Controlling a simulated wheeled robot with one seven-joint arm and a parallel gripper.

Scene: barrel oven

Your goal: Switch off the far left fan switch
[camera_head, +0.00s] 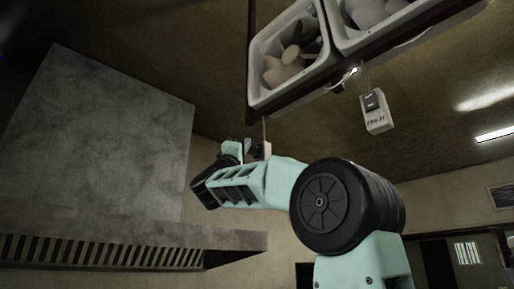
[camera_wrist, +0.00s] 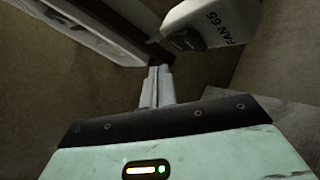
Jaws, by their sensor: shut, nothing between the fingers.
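A white switch box marked FAN 65 (camera_wrist: 215,22) hangs at the top right of the wrist view, tilted, with a dark rocker (camera_wrist: 186,41) on its lower left side. In the head view the left switch box (camera_head: 266,150) hangs on a cord under the left fan and is mostly hidden behind my arm. My gripper (camera_wrist: 158,72) is shut and empty. Its fingertips are close to the box, below and left of the rocker in the wrist view; I cannot tell whether they touch it. The rocker's on or off position is unclear.
Another switch box (camera_head: 377,120) hangs at right under the fans. The left fan (camera_head: 292,66) and the right fan (camera_head: 368,10) sit in a frame overhead. A large grey hood (camera_head: 95,140) fills the left. Open room lies to the right.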

